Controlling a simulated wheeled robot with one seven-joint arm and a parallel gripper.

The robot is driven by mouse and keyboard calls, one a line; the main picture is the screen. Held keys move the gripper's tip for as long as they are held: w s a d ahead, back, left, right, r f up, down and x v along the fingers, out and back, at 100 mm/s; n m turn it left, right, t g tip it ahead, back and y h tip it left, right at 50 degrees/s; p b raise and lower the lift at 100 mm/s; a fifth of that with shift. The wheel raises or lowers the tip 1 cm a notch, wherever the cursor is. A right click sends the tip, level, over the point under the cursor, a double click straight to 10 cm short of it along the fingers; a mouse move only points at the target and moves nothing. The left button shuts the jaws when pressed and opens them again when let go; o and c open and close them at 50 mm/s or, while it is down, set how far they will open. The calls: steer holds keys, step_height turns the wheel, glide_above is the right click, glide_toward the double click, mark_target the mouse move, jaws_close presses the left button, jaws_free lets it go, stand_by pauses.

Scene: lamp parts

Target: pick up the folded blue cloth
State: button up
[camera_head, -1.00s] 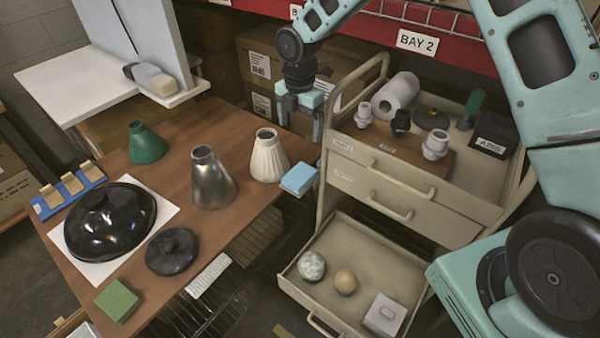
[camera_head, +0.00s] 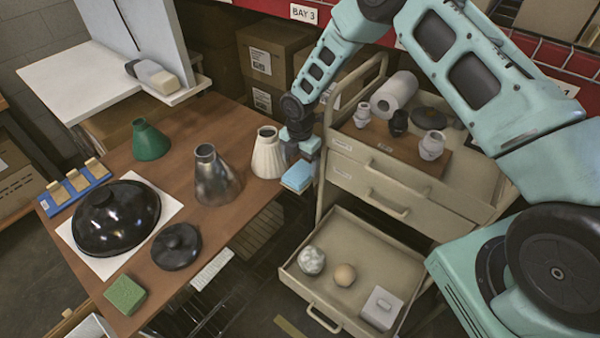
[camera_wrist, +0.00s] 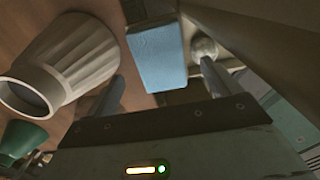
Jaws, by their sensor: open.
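The folded blue cloth (camera_head: 297,177) lies at the right edge of the brown table, close to the cream ribbed shade. In the wrist view the cloth (camera_wrist: 158,57) is a light blue block ahead of and between the fingers. My gripper (camera_head: 303,155) hangs close behind and above the cloth at the table's edge. In the wrist view my gripper (camera_wrist: 163,92) has its fingers spread, with nothing held between them. In the head view the fingertips are partly lost near the cloth, so I cannot tell the exact gap.
The cream ribbed shade (camera_head: 268,155) stands just left of the cloth, with a metal shade (camera_head: 215,178) beyond. The drawer cart (camera_head: 372,180) is close on the right. Its lower drawer (camera_head: 345,293) is open and holds two balls and a white box.

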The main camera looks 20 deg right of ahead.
mark_target(300, 171)
steer(key=shift+f+p, duration=0.3)
steer(key=shift+f, duration=1.45)
steer(key=c, duration=1.1)
steer(key=shift+c, duration=0.2)
steer(key=shift+r, duration=0.15)
steer(key=shift+r+b, duration=0.7)
steer(key=shift+r, duration=0.1)
steer(key=shift+s+a+r+b, duration=0.35)
steer(key=shift+a+r+b, duration=0.25)
steer(key=shift+r+b, duration=0.1)
steer(key=s+a+b, duration=0.5)
steer(key=s+a, duration=0.4)
steer(key=a, duration=0.4)
steer(key=shift+s+a+r+b, duration=0.15)
steer(key=shift+a+b, duration=0.2)
steer(key=shift+a, duration=0.05)
steer(key=shift+o, duration=0.9)
